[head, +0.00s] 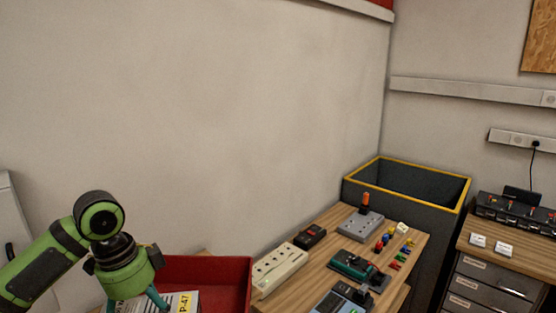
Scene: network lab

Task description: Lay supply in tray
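My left gripper (133,302) comes in from the left, pointing down at the bottom edge of the head view. Its teal fingers are spread apart beside a pale grey and white box with a yellow P-47 label (184,303). Whether the fingers grip this box cannot be told, as their tips and the lower part of the box are cut off. A red tray (228,264) stands right behind and to the right of the box, its near part out of view. Which thing is the supply is not clear from the picture. My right gripper is not in view.
A wooden table (318,262) to the right holds a beige socket strip (279,268), a grey box (361,226), a green device (352,265), a blue-grey device (341,301) and several coloured pieces. Behind stands a dark bin with a yellow rim (417,194). A drawer cabinet (496,283) is at right.

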